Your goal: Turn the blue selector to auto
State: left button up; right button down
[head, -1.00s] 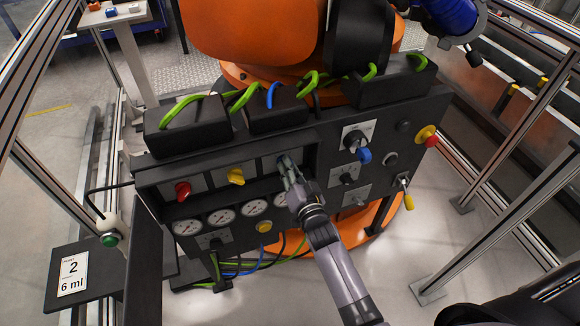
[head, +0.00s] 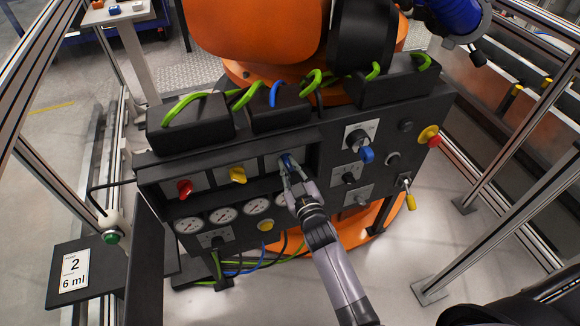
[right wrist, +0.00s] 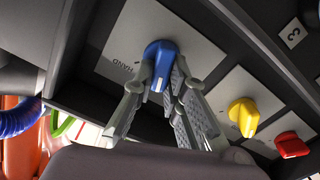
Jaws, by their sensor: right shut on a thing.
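The blue selector (head: 289,161) sits on a light plate in the recessed upper row of the black panel, right of the yellow selector (head: 238,175) and red selector (head: 184,188). In the right wrist view the blue selector (right wrist: 158,60) points down the picture, and its plate (right wrist: 196,58) shows the word HAND on the left. Other lettering there is too small or hidden to read. My right gripper (head: 288,172) reaches it from below, its fingers on both sides of the knob; the fingers (right wrist: 158,88) are shut on it. My left gripper is out of view.
Several gauges (head: 223,215) and a yellow button (head: 265,225) lie below the recess. A blue padlock-like part (head: 366,156) and a red-and-yellow stop button (head: 429,135) are to the right. The recess's black edges run close around my fingers.

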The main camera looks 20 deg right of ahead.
jog(key=n+b, duration=0.1)
jog(key=n, duration=0.3)
jog(key=shift+a+f+n, duration=0.1)
jog(key=shift+a+n, duration=0.05)
jog(key=shift+n, duration=0.25)
dwell(0.4)
jog(key=c, duration=1.6)
grip_release()
jog(key=s, duration=0.7)
jog(key=shift+s, duration=0.3)
jog(key=shift+f, duration=0.1)
